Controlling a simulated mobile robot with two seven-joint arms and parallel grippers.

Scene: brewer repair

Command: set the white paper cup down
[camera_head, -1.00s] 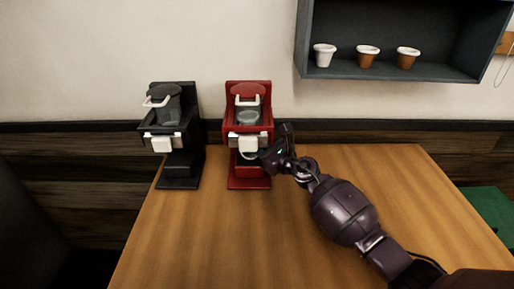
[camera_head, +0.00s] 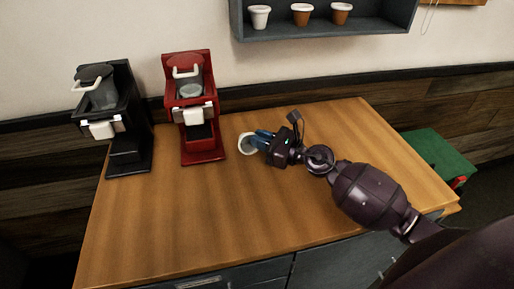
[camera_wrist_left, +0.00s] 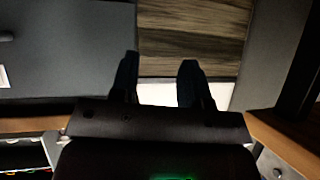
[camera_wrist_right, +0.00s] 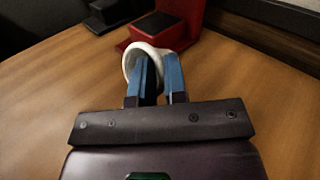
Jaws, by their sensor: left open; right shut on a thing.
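The white paper cup (camera_head: 243,146) is at the fingertips of my right gripper (camera_head: 263,138), to the right of the red brewer (camera_head: 206,146). In the right wrist view, the cup (camera_wrist_right: 129,58) has its open rim showing. My right gripper (camera_wrist_right: 162,70) is shut on it with blue-sided fingers, one of which seems to be inside the rim. The cup is over the wooden table; I cannot tell whether its base touches. My left gripper (camera_wrist_left: 158,82) is open and empty in the left wrist view, and is outside the head view.
A black brewer (camera_head: 128,149) stands left of the red one. The wooden table (camera_head: 200,220) is clear in front and to the right. A wall shelf (camera_head: 375,15) holds one white and two brown cups. A green box (camera_head: 440,155) is beyond the table's right side.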

